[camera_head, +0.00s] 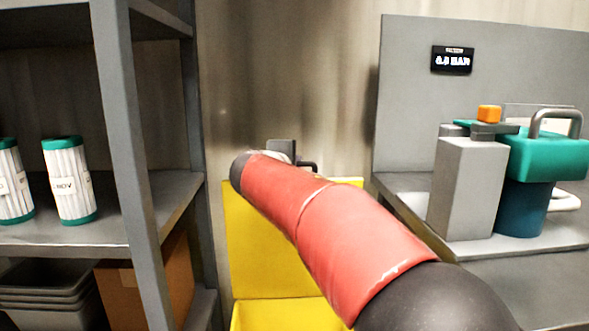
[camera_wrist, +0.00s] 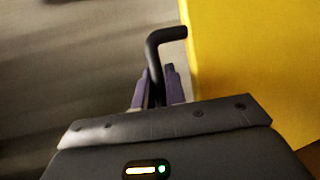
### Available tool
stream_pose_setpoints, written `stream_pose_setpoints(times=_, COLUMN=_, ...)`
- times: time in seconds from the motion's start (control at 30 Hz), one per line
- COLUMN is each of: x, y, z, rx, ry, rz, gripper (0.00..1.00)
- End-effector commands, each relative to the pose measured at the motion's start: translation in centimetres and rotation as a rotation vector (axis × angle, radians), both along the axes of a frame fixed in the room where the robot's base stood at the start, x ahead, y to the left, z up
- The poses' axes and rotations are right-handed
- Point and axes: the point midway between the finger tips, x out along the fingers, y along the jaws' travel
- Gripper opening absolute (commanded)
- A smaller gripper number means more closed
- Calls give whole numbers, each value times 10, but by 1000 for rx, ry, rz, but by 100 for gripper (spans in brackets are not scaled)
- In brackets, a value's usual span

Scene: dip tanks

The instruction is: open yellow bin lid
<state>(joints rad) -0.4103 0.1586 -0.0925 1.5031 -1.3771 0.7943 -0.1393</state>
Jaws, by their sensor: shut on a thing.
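The yellow bin (camera_head: 278,316) stands low at the centre of the head view, partly behind my red arm. Its yellow lid (camera_head: 262,250) shows as a broad, upright panel above the bin's edge. In the wrist view the lid (camera_wrist: 260,70) fills the right side. A black bent handle (camera_wrist: 155,50) reaches from the lid's edge down between the fingers of my gripper (camera_wrist: 158,88). My gripper is shut on this handle.
A grey shelf rack (camera_head: 130,150) with white-and-green filter cylinders (camera_head: 70,182) stands close on the left. A grey bench (camera_head: 415,205) with a teal-topped device (camera_head: 545,155) stands on the right. A plain wall is behind the bin.

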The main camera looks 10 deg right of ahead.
Motion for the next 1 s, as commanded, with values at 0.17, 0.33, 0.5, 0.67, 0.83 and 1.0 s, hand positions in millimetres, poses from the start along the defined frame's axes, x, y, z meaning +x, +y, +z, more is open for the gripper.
stream_pose_setpoints(times=0.17, x=3, y=0, z=-1, rx=-1, ry=3, rz=0, gripper=0)
stream_pose_setpoints(times=0.33, x=3, y=0, z=-1, rx=-1, ry=3, rz=0, gripper=0)
stream_pose_setpoints(times=0.5, x=3, y=0, z=-2, rx=-1, ry=3, rz=0, gripper=0)
stream_pose_setpoints(times=0.67, x=3, y=0, z=-2, rx=-1, ry=3, rz=0, gripper=28)
stream_pose_setpoints(times=0.83, x=3, y=0, z=-1, rx=0, ry=2, rz=0, gripper=34)
stream_pose_setpoints(times=1.0, x=0, y=2, z=0, rx=1, ry=1, rz=1, gripper=34)
